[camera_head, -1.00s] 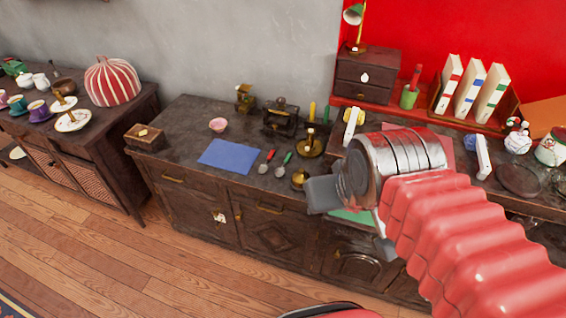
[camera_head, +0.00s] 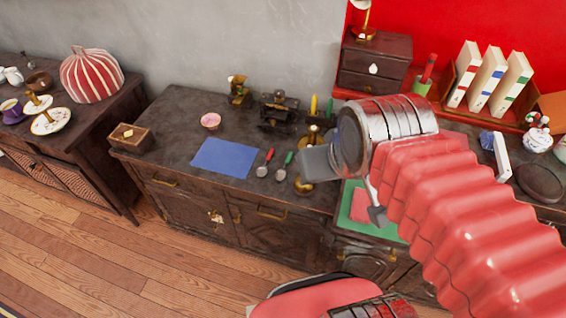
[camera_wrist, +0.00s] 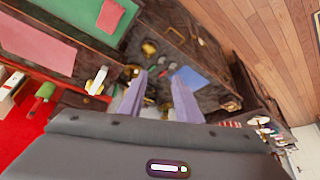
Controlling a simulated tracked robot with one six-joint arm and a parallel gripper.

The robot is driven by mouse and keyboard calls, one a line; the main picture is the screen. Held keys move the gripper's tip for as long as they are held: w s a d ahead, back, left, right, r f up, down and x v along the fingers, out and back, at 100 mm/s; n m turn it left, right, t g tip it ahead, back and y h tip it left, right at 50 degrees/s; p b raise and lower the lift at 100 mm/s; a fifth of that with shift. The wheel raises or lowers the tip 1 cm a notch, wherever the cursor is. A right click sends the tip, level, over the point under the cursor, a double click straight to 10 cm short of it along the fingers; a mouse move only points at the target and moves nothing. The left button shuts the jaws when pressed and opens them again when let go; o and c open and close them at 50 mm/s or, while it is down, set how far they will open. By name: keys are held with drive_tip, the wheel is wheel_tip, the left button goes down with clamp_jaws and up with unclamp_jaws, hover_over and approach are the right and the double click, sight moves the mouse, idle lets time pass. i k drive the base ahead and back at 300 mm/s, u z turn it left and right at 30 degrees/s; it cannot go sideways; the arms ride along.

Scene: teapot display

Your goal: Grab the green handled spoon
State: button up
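The green handled spoon (camera_head: 283,166) lies on the dark wooden cabinet top (camera_head: 190,125), right of a red handled spoon (camera_head: 265,163) and a blue sheet (camera_head: 225,157). Its handle points toward the back. My gripper is to the right of the spoon in the head view and in front of the cabinet, apart from the spoon. In the wrist view my gripper (camera_wrist: 158,82) has its two fingers spread with nothing held between them. The spoons look small beyond the fingertips there, and I cannot clearly tell the green handle.
Brass candlesticks and a dark ornate machine (camera_head: 280,108) stand close behind and right of the spoons. A green mat (camera_head: 350,212) is on the right. Open wooden floor lies in front.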

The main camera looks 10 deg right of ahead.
sight(281, 175)
drive_tip(key=u, duration=2.35)
drive_tip(key=i, duration=0.45)
drive_tip(key=z, duration=0.2)
